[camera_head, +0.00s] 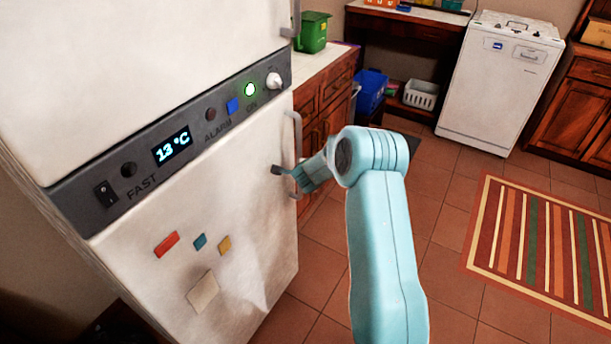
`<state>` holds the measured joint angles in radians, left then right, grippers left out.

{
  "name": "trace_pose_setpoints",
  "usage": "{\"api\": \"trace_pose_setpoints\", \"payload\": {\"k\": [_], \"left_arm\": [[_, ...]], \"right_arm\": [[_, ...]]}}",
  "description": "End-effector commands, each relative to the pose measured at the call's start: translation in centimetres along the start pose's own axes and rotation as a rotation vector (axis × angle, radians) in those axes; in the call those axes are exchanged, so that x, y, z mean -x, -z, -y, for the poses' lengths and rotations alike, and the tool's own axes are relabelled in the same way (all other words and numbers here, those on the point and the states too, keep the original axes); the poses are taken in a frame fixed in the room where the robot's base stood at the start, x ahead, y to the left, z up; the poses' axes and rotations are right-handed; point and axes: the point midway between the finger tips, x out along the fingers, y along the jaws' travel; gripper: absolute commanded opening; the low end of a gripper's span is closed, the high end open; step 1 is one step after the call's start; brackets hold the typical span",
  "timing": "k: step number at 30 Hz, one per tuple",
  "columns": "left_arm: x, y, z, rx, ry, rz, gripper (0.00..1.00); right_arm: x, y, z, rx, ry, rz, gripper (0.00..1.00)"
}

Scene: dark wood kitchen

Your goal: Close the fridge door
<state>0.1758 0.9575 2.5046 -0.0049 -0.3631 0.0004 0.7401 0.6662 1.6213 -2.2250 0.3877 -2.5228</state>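The white fridge fills the left side of the head view. Its upper door (150,60) and lower door (150,240) both look about flush with the dark control panel between them, with no clear gap. A grey vertical handle (295,125) is on the right edge of the lower door. My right arm comes in from the lower right, and its gripper (285,172) is at that edge, in front of the handle's lower part. Whether it touches the door or handle, and how far its fingers are apart, is unclear. My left gripper is out of view.
A wooden cabinet with a pale counter (325,70) stands right of the fridge, bearing a green bin (313,33). A blue bin (371,90) and white basket (421,94) are behind. A white dishwasher (500,85) stands farther back. The tiled floor is open around a striped rug (545,245).

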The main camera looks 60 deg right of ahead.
Motion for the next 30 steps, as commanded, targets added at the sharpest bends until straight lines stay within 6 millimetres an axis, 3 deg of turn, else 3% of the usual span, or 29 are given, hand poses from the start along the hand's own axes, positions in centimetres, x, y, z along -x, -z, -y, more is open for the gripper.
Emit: {"api": "trace_pose_setpoints", "payload": {"k": [30], "left_arm": [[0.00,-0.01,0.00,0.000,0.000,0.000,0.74]], "right_arm": [[0.28,-0.77,0.03,0.012,0.003,0.021,0.00]]}}
